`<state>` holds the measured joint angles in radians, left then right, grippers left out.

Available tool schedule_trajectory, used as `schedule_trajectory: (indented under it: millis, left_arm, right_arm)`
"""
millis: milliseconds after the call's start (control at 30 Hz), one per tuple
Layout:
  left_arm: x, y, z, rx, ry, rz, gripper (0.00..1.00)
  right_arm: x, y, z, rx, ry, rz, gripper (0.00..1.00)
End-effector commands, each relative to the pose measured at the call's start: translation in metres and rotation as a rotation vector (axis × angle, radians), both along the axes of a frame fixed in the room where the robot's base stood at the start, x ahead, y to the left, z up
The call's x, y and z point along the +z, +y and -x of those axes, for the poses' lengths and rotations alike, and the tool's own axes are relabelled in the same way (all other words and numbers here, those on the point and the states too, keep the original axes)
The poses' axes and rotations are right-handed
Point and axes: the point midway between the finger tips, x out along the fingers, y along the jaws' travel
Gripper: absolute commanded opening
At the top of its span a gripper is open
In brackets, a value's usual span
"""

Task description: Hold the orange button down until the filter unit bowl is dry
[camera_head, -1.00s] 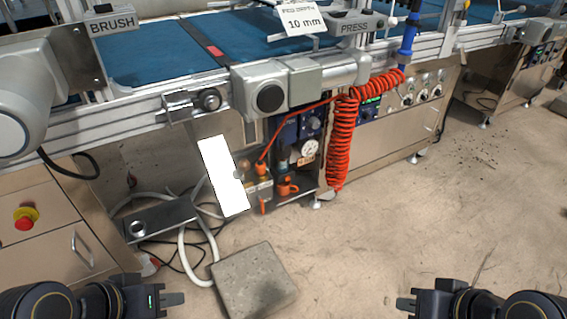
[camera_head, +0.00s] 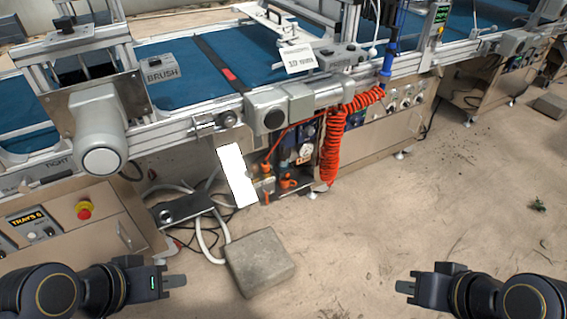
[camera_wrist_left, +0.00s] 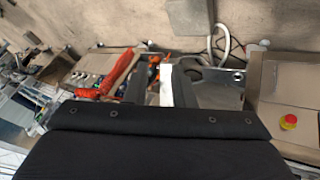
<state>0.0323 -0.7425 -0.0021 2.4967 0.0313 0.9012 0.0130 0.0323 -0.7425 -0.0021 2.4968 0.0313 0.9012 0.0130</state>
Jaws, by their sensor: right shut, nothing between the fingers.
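The filter unit area (camera_head: 287,165) is in the middle of the head view, under the conveyor, with a pressure gauge (camera_head: 304,151) and orange fittings (camera_head: 289,183). Which orange part is the button is too small to tell, and so is any water in the bowl. My left gripper (camera_head: 178,282) is at the lower left, well apart from the unit. In the left wrist view its two fingers (camera_wrist_left: 159,88) stand apart with nothing gripped. My right gripper (camera_head: 403,287) is at the lower right, shut and empty, over bare floor.
A white panel (camera_head: 237,175) stands just left of the fittings. A red coiled hose (camera_head: 331,145) hangs at their right. A concrete block (camera_head: 259,262) lies on the floor in front, beside cables and white hoses (camera_head: 202,232). A red stop button (camera_head: 84,210) is on the left cabinet.

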Motion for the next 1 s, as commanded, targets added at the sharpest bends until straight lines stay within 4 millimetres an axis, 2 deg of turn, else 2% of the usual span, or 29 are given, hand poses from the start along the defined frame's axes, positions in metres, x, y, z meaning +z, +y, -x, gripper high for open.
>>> schedule_trajectory:
  millis: [33,167,200,1000]
  left_arm:
    - [0.0001,0.0001,0.0000,0.000,0.000,0.000,0.19]
    - [0.0002,0.0001,-0.0001,0.000,0.000,0.000,0.01]
    - [0.0002,0.0001,-0.0001,0.000,0.000,0.000,0.00]
    - [0.0004,0.0001,-0.0001,0.000,-0.001,0.000,0.00]
  right_arm:
    - [0.0001,-0.0001,0.0000,0.000,0.000,0.000,0.00]
    - [0.0002,-0.0001,-0.0001,0.000,0.000,0.000,0.00]
    - [0.0003,0.0000,-0.0001,0.000,0.000,0.000,0.00]
    - [0.0004,-0.0001,-0.0001,0.000,-0.001,0.000,0.00]
